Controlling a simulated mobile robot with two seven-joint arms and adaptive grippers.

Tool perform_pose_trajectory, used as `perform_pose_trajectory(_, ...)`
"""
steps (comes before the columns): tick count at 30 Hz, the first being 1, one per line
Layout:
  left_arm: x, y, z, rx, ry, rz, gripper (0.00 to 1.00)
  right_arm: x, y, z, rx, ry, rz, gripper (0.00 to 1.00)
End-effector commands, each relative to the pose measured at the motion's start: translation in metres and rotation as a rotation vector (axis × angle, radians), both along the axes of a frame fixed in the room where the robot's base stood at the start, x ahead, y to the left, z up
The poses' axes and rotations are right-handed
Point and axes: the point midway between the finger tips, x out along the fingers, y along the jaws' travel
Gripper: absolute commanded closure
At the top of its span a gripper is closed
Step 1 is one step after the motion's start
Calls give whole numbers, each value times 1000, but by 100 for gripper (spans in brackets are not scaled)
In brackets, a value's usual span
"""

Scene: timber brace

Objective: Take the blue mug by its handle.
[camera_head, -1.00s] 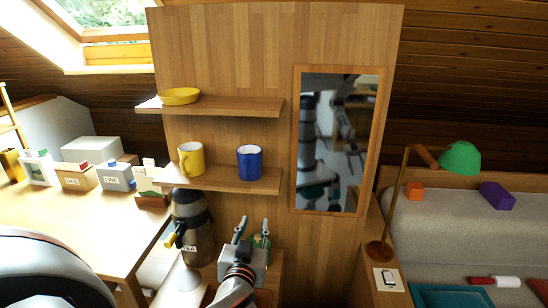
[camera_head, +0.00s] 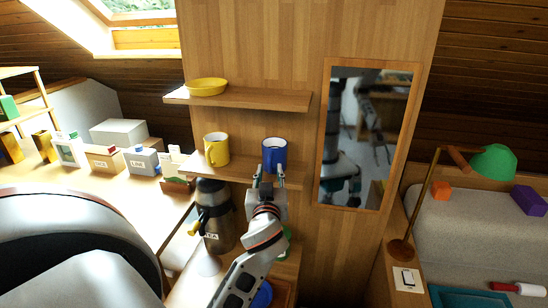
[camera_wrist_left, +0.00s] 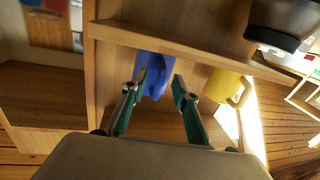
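The blue mug (camera_head: 274,155) stands upright on the lower wall shelf (camera_head: 236,172), right of a yellow mug (camera_head: 218,150). My left gripper (camera_head: 268,172) is just in front of the blue mug, at about the shelf's edge, and overlaps its lower part in the head view. In the left wrist view, which looks upside down, the open fingers (camera_wrist_left: 155,88) point at the blue mug (camera_wrist_left: 150,66). Its handle (camera_wrist_left: 158,78) faces my gripper and shows between the fingertips. I cannot tell whether a finger touches it. My right gripper is not in view.
The yellow mug (camera_wrist_left: 226,86) is close beside the fingers in the wrist view. A yellow bowl (camera_head: 206,87) sits on the upper shelf (camera_head: 250,98). A dark flask (camera_head: 216,218) stands below, left of my arm. A mirror (camera_head: 365,135) hangs to the right.

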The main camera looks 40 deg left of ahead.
Motion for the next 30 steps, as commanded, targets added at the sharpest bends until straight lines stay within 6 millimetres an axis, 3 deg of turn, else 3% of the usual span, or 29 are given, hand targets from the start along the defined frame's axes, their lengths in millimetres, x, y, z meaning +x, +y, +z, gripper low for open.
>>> perform_pose_trajectory(8,3,2,-1,-2,-1,0,71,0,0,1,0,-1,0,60)
perform_pose_trajectory(11,3,2,-1,-1,0,-1,97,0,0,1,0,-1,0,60)
perform_pose_trajectory(12,3,2,-1,-1,0,-1,100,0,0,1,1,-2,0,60)
perform_pose_trajectory(23,3,2,2,-2,-3,-1,100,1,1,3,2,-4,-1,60)
perform_pose_trajectory(30,3,1,38,-4,-9,-1,100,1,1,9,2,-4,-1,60)
